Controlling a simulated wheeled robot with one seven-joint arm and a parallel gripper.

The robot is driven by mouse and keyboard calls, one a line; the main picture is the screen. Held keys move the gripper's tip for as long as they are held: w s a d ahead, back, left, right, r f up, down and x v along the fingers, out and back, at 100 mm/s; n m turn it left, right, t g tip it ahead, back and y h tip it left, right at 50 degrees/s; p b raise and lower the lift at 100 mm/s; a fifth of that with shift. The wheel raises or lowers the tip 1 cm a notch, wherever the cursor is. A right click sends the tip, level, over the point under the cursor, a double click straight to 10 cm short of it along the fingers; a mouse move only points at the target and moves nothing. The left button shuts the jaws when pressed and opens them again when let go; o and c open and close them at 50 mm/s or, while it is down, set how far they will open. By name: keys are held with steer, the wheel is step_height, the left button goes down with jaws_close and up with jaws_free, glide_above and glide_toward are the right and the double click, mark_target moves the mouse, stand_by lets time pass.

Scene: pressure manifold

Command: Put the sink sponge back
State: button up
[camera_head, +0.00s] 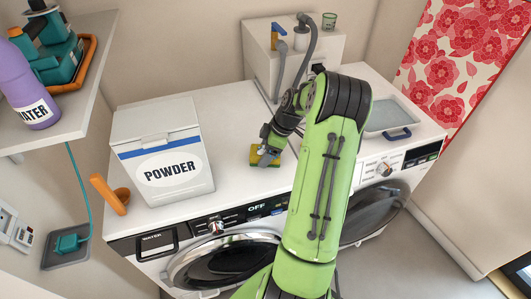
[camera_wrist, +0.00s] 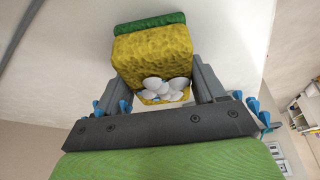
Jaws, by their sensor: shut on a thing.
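The sink sponge (camera_head: 258,158) is yellow with a green layer. In the head view it is at the end of my arm, over the white machine top, to the right of the powder box. In the wrist view the sponge (camera_wrist: 150,55) sits between the two fingers of my gripper (camera_wrist: 176,82), its green layer at the top of the picture. My gripper (camera_head: 268,145) is shut on it. Small white rounded shapes show at its near end. I cannot tell whether the sponge touches the surface.
A white powder box (camera_head: 165,165) and an orange scoop (camera_head: 110,194) stand on the left. A white box with a tap and hose (camera_head: 262,65) stands at the back. A shallow grey basin (camera_head: 395,115) with a blue handle is on the right. A shelf (camera_head: 85,85) holds bottles.

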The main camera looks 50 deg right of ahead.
steer(key=o, duration=0.9)
steer(key=shift+o, duration=0.2)
steer(key=p+v, duration=0.3)
steer(key=v, duration=0.9)
steer(key=a+r+m+h, duration=0.1)
steer(key=a+r, duration=0.2)
steer(key=a, duration=0.4)
steer(key=w+a+r+m+g+h, duration=0.1)
steer(key=a+r, duration=0.2)
steer(key=a, duration=0.3)
steer(key=a+r+m, duration=0.1)
steer(key=a+r, duration=0.3)
steer(key=a, duration=0.3)
steer(key=s+a+m+t, duration=0.3)
steer(key=s+a+m, duration=0.1)
steer(key=s+a, duration=0.8)
steer(key=shift+s+a+r+m+h, duration=0.3)
steer(key=shift+s+r+m+h, duration=0.1)
steer(key=shift+s, duration=0.7)
